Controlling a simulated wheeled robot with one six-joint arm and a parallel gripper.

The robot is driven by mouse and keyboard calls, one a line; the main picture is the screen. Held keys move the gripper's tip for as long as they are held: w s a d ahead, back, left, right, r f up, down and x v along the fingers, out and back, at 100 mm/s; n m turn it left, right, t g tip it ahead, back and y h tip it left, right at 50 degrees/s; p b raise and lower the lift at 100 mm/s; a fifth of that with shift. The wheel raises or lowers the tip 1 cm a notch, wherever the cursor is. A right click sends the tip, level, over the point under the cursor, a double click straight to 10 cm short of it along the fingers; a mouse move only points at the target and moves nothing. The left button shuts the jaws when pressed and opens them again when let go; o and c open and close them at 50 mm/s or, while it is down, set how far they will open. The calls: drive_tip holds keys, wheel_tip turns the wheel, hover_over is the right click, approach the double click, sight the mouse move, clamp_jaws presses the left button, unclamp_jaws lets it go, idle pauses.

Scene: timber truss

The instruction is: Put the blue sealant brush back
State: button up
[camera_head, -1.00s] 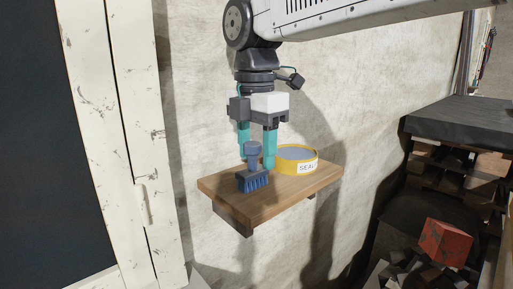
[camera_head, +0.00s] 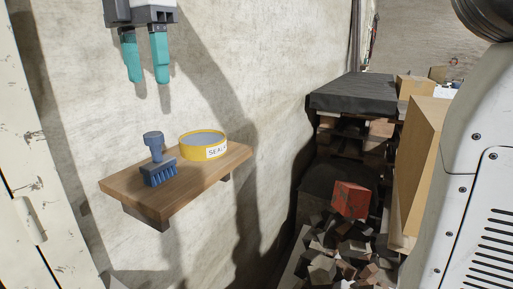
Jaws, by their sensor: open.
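The blue sealant brush (camera_head: 156,161) stands on the wooden wall shelf (camera_head: 205,180), bristles down and handle up. It is just left of the yellow sealant tin (camera_head: 203,146), whose label reads "SEAL". My gripper (camera_head: 147,80) hangs above the shelf and the brush, with its two teal fingers apart and nothing between them. A clear gap of wall shows between the fingertips and the brush handle.
A white door frame (camera_head: 30,200) stands at the left. To the right are a dark-topped stack (camera_head: 352,93), a red block (camera_head: 350,199) on a pile of rubble (camera_head: 340,250), and cardboard boxes (camera_head: 418,150). The shelf's front right part is bare.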

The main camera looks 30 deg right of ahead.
drive_tip(key=s+d+f+m, duration=0.7)
drive_tip(key=d+f+m, duration=0.25)
drive_tip(key=d, duration=0.25)
drive_tip(key=s+d+f+m, duration=0.4)
drive_tip(key=s+f+m, duration=0.2)
drive_tip(key=f+m, duration=0.1)
drive_tip(key=s+d+f+m+t, duration=0.1)
drive_tip(key=s+d+f+m, duration=0.3)
drive_tip(key=s+f+m, duration=0.3)
wheel_tip(320, 180, down, 3)
drive_tip(key=shift+d+f+m, duration=0.2)
drive_tip(key=shift+d+m, duration=0.05)
drive_tip(key=shift+m, duration=0.4)
